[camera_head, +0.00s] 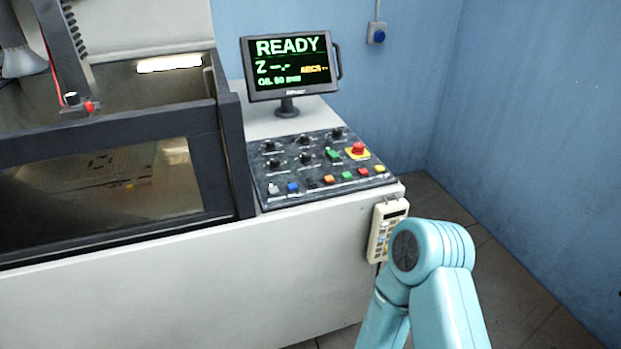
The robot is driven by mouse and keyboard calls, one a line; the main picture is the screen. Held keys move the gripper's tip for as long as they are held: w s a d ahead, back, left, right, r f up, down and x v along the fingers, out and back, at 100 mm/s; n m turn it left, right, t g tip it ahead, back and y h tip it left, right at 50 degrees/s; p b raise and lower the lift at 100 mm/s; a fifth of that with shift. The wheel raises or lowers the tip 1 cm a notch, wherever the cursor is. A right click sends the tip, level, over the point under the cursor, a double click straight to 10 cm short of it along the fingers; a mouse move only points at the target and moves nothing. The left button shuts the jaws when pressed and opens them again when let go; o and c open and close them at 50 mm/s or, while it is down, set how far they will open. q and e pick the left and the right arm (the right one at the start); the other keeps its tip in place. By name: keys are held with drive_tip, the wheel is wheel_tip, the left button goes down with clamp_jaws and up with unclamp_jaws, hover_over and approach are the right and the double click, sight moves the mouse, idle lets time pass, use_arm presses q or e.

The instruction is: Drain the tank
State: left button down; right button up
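The tank (222,140) stands at the left, with a dark frame and a front window (100,190). Liquid seems to fill it, with a bright light reflection near the back. The control panel (320,165) to its right carries black knobs, a red mushroom button on yellow (358,149), a green switch (333,155) and a front row of coloured buttons, including a blue one (293,188) and an orange one (328,180). Their labels are too small to read. My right arm shows at the lower right, but its gripper is out of view. My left gripper is also out of view.
A monitor (290,66) on the console reads READY. A beige hand pendant (386,230) hangs at the console's right front corner, close to my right arm. A blue wall box (376,33) is at the back. Bare floor (500,270) lies to the right.

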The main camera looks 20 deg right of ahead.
idle(0.3)
clamp_jaws()
idle(1.6)
